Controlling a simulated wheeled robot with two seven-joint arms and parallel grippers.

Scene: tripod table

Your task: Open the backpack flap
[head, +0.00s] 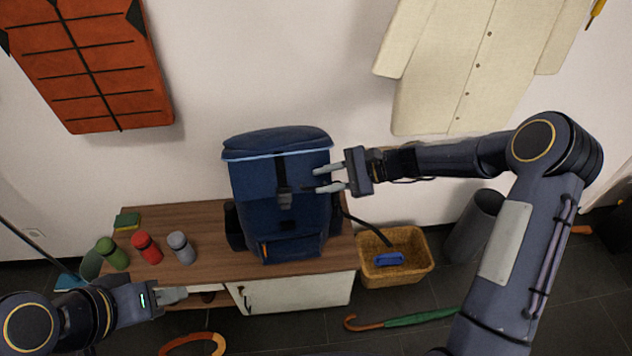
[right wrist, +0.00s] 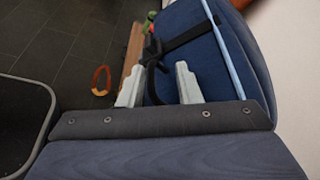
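The navy backpack (head: 262,215) stands upright on the wooden top of a low cabinet. Its flap (head: 275,142), edged in light blue, lies down over the top, and a black strap with a buckle (head: 286,197) runs down the front. My right gripper (head: 318,178) is open at the backpack's upper right side, its fingers pointing left toward the strap. In the right wrist view, its two fingers (right wrist: 158,86) stand apart before the blue fabric and black strap (right wrist: 185,37); I cannot tell whether they touch. My left gripper (head: 186,294) is low at the cabinet's front left, away from the backpack; its finger gap is unclear.
A wicker basket (head: 418,262) with a blue item is at right. An umbrella (head: 415,318) lies on the floor. A cream coat (head: 465,65) hangs above.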

